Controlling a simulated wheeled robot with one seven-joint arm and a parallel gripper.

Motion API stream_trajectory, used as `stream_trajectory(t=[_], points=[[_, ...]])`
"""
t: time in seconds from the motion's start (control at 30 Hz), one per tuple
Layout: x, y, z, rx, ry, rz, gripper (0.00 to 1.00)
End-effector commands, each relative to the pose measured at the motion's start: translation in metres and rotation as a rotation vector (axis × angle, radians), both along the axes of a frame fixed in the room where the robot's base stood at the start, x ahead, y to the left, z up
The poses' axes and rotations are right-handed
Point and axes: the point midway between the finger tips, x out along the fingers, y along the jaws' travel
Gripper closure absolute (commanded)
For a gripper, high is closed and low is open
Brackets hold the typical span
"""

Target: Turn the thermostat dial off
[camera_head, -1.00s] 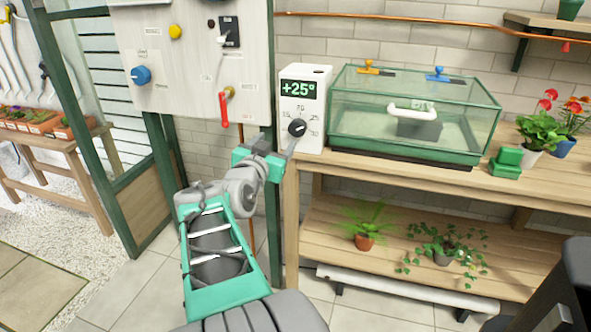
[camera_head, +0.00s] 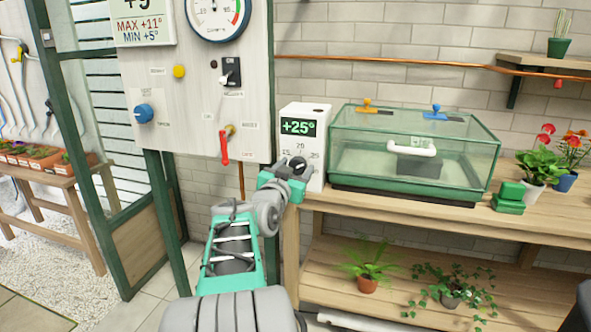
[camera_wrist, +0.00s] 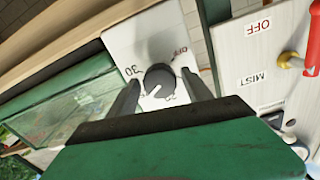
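The thermostat (camera_head: 312,113) is a white box at the left end of the wooden bench, and its green display reads +25°. Its dark round dial (camera_head: 298,164) is partly hidden by my gripper (camera_head: 293,172) in the head view. In the wrist view the dial (camera_wrist: 160,79) lies between the two spread fingers of my gripper (camera_wrist: 160,92), with a white pointer line toward the lower left. The OFF label shows right of the dial, and 30 to its left. The gripper is open; I cannot tell whether a finger touches the dial.
A glass propagator with a green base (camera_head: 400,190) stands close right of the thermostat. Left of it is a panel (camera_head: 190,90) with a blue knob (camera_head: 144,113) and a red lever (camera_head: 224,148). Potted plants stand on the bench's right side and lower shelf.

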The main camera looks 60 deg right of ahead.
Motion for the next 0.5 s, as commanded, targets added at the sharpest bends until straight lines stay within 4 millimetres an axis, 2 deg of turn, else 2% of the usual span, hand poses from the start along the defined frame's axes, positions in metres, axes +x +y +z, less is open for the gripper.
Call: stream_trajectory(t=[0.07, 0.5], points=[[0.0001, 0.0001, 0.0000, 0.000, 0.000, 0.000, 0.49], [0.0000, 0.0003, -0.0002, 0.001, 0.000, 0.000, 0.85]])
